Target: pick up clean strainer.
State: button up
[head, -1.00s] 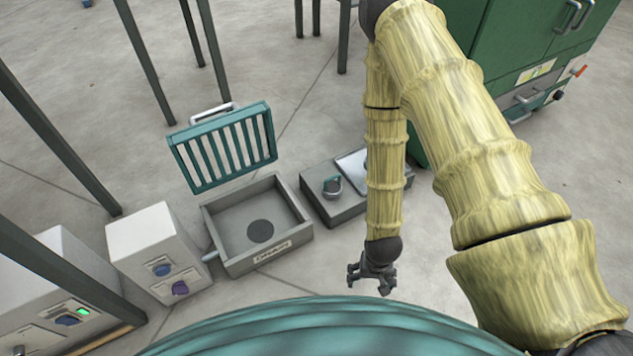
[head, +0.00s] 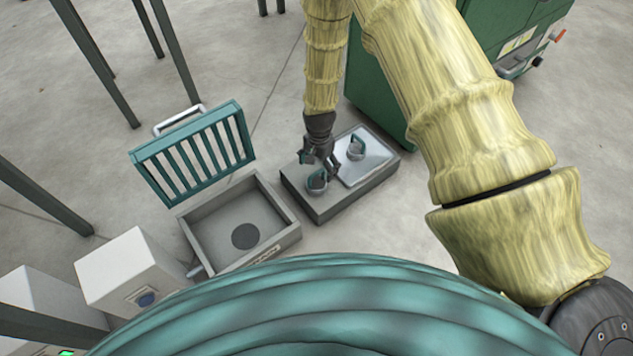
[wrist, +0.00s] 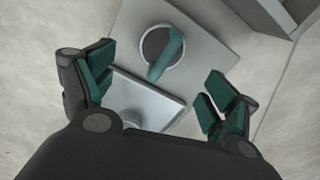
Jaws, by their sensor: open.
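Two round strainers with handles rest on a low grey block (head: 338,206). The near strainer (head: 317,181) has a teal handle and sits on the block's dull grey part. The other strainer (head: 356,147) sits on a shiny metal tray (head: 375,167). I cannot tell from their look which is the clean one. My gripper (head: 321,163) is open and empty above the block, close to the near strainer. In the wrist view the near strainer (wrist: 155,45) shows ahead, between the spread teal fingertips of my gripper (wrist: 160,88), apart from them. The other strainer is mostly hidden there.
A grey open basin (head: 205,222) with a dark round drain stands left of the block. A teal slatted rack (head: 195,155) is raised behind it. A white box (head: 125,268) is further left. A green cabinet (head: 375,95) stands behind the block, close to my arm.

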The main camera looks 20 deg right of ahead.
aim_at(317, 182)
jog(key=f, duration=0.1)
jog(key=f+b, duration=0.1)
jog(key=f, duration=0.2)
jog(key=shift+w+a+f, duration=0.1)
jog(key=shift+a+f, duration=0.2)
jog(key=shift+a, duration=0.05)
jog(key=f+b, duration=0.3)
jog(key=f, duration=0.1)
jog(key=shift+s+f+b, duration=0.1)
jog(key=shift+s+b, duration=0.2)
jog(key=shift+f, duration=0.5)
jog(key=c, duration=1.1)
